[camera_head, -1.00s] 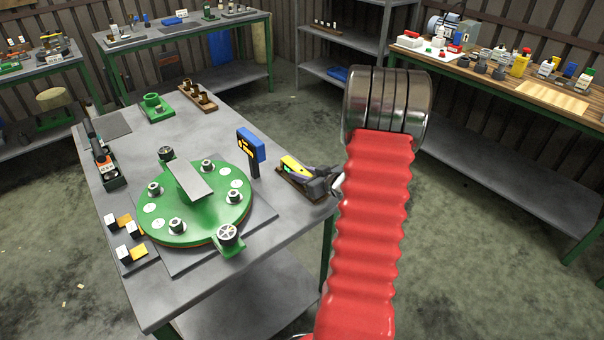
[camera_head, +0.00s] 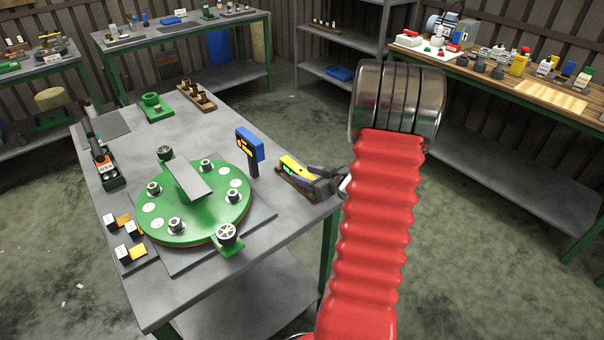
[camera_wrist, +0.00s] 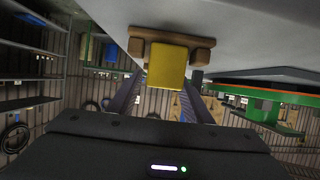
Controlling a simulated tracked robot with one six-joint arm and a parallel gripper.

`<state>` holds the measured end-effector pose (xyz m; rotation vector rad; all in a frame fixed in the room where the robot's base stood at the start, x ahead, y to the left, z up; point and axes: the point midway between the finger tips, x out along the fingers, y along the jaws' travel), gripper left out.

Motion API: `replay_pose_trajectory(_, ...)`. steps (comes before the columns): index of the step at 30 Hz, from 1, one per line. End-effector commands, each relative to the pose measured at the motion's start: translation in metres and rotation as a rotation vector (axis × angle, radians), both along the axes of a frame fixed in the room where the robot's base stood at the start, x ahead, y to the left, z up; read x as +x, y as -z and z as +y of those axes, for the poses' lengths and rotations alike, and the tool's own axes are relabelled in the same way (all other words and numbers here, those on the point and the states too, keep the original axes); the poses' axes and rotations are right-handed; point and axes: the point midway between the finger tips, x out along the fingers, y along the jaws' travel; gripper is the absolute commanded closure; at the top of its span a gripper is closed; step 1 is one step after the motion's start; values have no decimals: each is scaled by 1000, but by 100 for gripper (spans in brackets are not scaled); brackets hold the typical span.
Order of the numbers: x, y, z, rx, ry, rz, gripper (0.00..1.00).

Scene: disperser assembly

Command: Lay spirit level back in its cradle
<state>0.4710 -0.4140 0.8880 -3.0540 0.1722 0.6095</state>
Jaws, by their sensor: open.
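The yellow spirit level (camera_head: 293,165) with a green vial lies in its brown wooden cradle (camera_head: 299,185) at the right edge of the grey table. In the wrist view the level's yellow end (camera_wrist: 167,68) sits against the brown cradle (camera_wrist: 196,55), with no clear gap between them. My gripper (camera_head: 322,180) is at the near right end of the level, beside the cradle. Its dark fingers also show in the wrist view (camera_wrist: 162,98), spread apart on either side of the yellow end. The jaws are open. The level's far end is partly hidden in the wrist view.
A green round disperser plate (camera_head: 200,220) with knobs fills the table's middle. A green ring-shaped part (camera_head: 152,106) and a brown rack (camera_head: 199,97) stand at the back. The floor right of the table is clear.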

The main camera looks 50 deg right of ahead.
Motion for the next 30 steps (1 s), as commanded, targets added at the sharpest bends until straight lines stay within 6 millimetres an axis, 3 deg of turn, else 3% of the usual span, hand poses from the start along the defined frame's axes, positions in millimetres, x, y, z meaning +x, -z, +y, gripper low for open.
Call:
replay_pose_trajectory(9,-52,-23,5,-3,3,-1,55)
replay_pose_trajectory(15,-76,-32,8,-1,2,-1,55)
replay_pose_trajectory(30,-82,-35,10,-1,-1,-1,55)
